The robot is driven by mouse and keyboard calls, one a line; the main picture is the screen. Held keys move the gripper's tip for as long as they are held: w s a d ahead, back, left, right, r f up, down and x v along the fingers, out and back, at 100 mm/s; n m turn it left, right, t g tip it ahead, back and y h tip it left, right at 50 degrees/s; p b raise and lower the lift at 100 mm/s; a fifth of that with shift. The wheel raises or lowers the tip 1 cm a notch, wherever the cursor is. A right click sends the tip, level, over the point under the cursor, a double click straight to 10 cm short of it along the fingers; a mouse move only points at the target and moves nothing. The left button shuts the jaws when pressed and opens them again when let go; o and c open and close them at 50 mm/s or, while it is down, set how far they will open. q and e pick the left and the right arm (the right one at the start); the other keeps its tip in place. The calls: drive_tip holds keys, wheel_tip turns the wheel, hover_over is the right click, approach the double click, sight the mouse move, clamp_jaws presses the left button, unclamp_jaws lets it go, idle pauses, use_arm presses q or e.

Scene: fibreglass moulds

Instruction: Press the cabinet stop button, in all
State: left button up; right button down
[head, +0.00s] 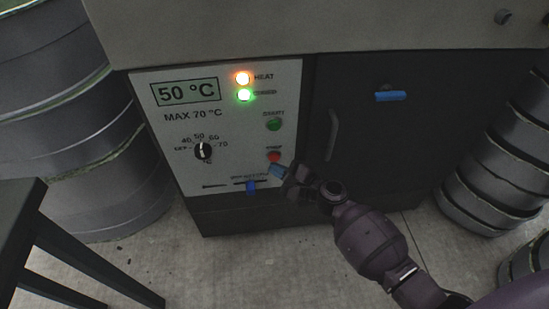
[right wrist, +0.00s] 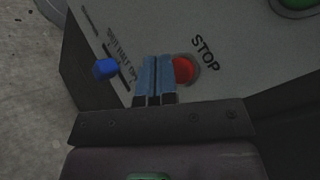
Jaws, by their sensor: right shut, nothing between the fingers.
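The red stop button (head: 274,156) is on the lower right of the cabinet's white panel (head: 172,129). In the right wrist view the red button (right wrist: 184,70) shows beside the word STOP, partly covered by the fingers. My right gripper (head: 277,171) is shut and empty, with its blue fingertips just below the button in the head view. In the right wrist view the shut fingertips (right wrist: 156,58) lie just left of the button. I cannot tell whether they touch it or the panel. My left gripper is not in view.
A green button (head: 274,124) is above the red one. A blue slider knob (head: 251,186) is below left, and a dial (head: 203,151) is at left. The heat lamp (head: 243,78) glows orange, the lamp below green. Metal drums (head: 95,190) and a dark stool (head: 30,215) stand left.

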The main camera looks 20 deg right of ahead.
drive_tip(key=shift+w, duration=0.1)
drive_tip(key=shift+w+d, duration=0.1)
drive_tip(key=shift+w, duration=0.2)
drive_tip(key=shift+w+d, duration=0.1)
drive_tip(key=shift+w, duration=0.3)
idle(0.9)
drive_tip(key=shift+s, duration=0.1)
drive_tip(key=shift+s+a, duration=0.2)
drive_tip(key=shift+s, duration=0.5)
drive_tip(key=shift+s+a, duration=0.25)
drive_tip(key=shift+s, duration=0.55)
drive_tip(key=shift+s+a, duration=0.2)
drive_tip(key=shift+s, duration=0.65)
drive_tip(key=shift+s+a, duration=0.25)
drive_tip(key=shift+s, duration=0.55)
